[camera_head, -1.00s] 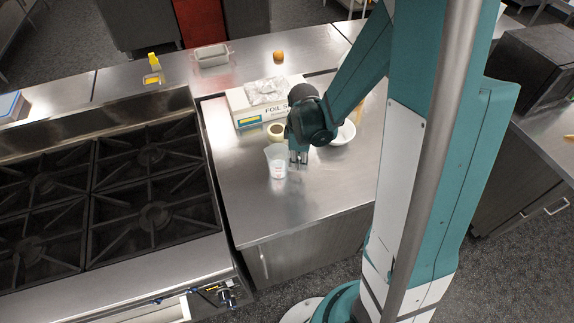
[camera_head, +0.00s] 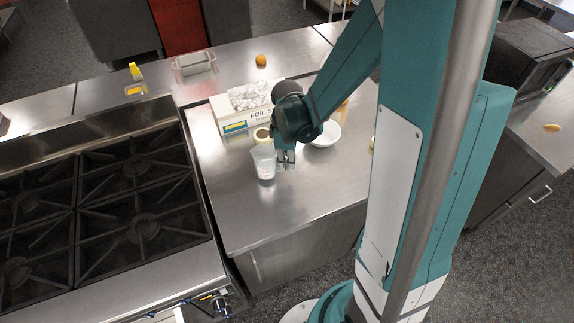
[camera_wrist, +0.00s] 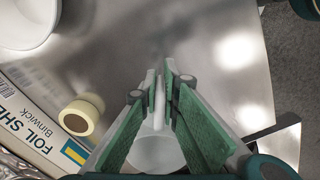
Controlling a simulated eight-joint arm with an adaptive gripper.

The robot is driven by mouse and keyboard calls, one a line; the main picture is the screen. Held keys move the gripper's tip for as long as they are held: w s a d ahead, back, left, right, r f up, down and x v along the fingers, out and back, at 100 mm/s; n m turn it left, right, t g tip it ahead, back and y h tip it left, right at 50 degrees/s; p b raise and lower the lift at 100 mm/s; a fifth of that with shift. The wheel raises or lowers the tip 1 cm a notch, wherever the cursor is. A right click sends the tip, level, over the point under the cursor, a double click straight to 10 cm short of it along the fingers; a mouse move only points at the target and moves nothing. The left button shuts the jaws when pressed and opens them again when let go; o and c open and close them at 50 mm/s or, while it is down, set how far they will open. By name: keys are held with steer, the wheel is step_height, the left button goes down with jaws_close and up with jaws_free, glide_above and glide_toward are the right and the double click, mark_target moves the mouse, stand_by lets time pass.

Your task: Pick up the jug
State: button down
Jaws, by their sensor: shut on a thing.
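The jug (camera_head: 264,163) is a small translucent measuring cup. It is upright on the steel counter in the head view, left of my gripper (camera_head: 286,158). In the wrist view, the jug (camera_wrist: 156,150) lies between the green finger pads, partly hidden by them. My gripper (camera_wrist: 162,92) is shut on a part of the jug that shows as a pale strip between the fingertips. Whether the jug's base touches the counter cannot be told.
A foil box (camera_head: 240,113) and a roll of tape (camera_head: 262,134) stand just behind the jug. A white bowl (camera_head: 326,135) is to the right. A stove (camera_head: 100,190) is at the left. The counter's front (camera_head: 265,215) is bare.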

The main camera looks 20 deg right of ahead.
steer(key=shift+r, duration=3.7)
steer(key=shift+r, duration=0.3)
stand_by(0.5)
